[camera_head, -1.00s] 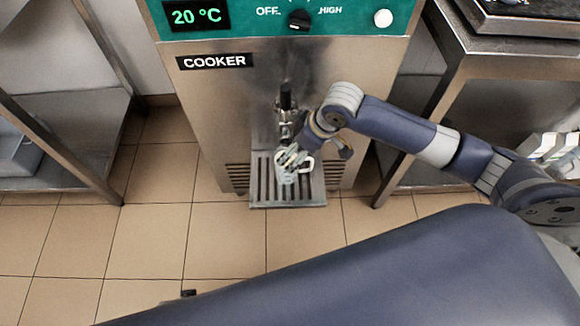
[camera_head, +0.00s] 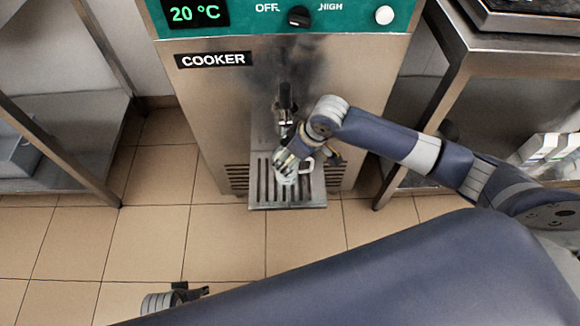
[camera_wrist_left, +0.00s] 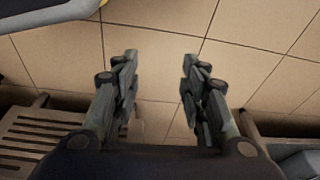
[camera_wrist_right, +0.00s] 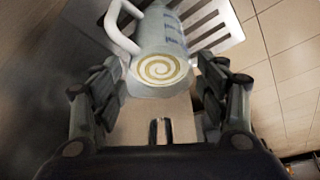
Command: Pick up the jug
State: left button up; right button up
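The jug (camera_head: 291,179) is small and pale, with a white handle. It stands on the slatted drip tray (camera_head: 262,197) below the cooker's tap. In the right wrist view the jug (camera_wrist_right: 160,40) shows blue marks, a tan spiral, and its handle at the upper left. My right gripper (camera_head: 284,162) is at the jug and partly hides it. Its fingers are apart, one on each side of the jug's near end; I cannot tell whether they touch it. My left gripper (camera_wrist_left: 158,75) is open and empty above the floor.
The cooker (camera_head: 225,110) stands behind the jug, with its tap (camera_head: 285,110) just above my right gripper. Steel tables stand at the left (camera_head: 60,150) and right (camera_head: 465,70). The tiled floor (camera_head: 150,235) in front of the cooker is clear.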

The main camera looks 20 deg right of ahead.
grip_shut()
jog(key=shift+r, duration=0.15)
